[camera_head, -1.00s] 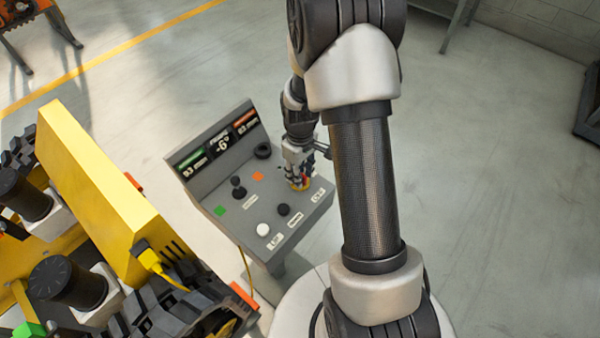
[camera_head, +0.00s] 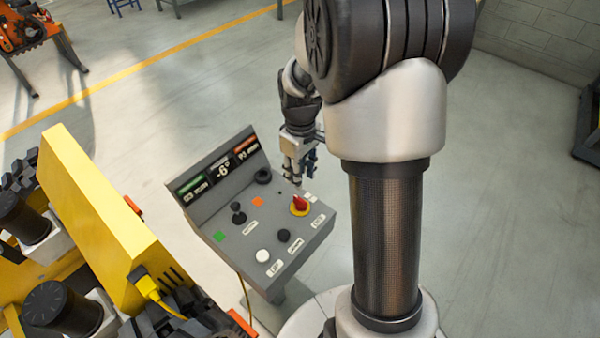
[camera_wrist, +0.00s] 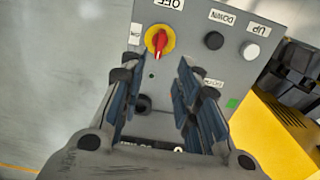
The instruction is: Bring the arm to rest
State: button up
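My gripper (camera_head: 297,173) hangs at the far right edge of the grey control console, above and behind the panel. In the wrist view my gripper (camera_wrist: 157,95) has its two blue-padded fingers apart with nothing between them. A red rotary knob on a yellow base (camera_head: 299,205) sits on the console panel, clear of the fingers. The wrist view shows the same red knob (camera_wrist: 160,42) beside a label reading OFF. The grey console (camera_head: 236,237) carries a screen reading -6°, black and white buttons, and green and orange squares.
A yellow machine (camera_head: 92,205) with black tracks stands left of the console. A yellow cable (camera_head: 244,270) hangs beside the console. An orange tracked carrier (camera_head: 25,30) is at the far left. The grey floor behind the console is open.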

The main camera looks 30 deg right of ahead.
jog(key=s+a+r+m+t, duration=0.1)
jog(key=s+a+r, duration=0.3)
jog(key=r, duration=0.2)
jog(key=s+a+r+m+t, duration=0.1)
jog(key=s+a+r, duration=0.35)
jog(key=r, duration=0.25)
jog(key=s+a+r+m+t+b, duration=0.1)
jog(key=s+a+r+m+t, duration=0.1)
jog(key=s, duration=0.9)
jog(key=shift+a+r+t, duration=0.3)
jog(key=shift+a+r, duration=0.15)
jog(key=shift+a, duration=0.45)
jog(key=shift+s, duration=0.1)
jog(key=shift+a, duration=0.1)
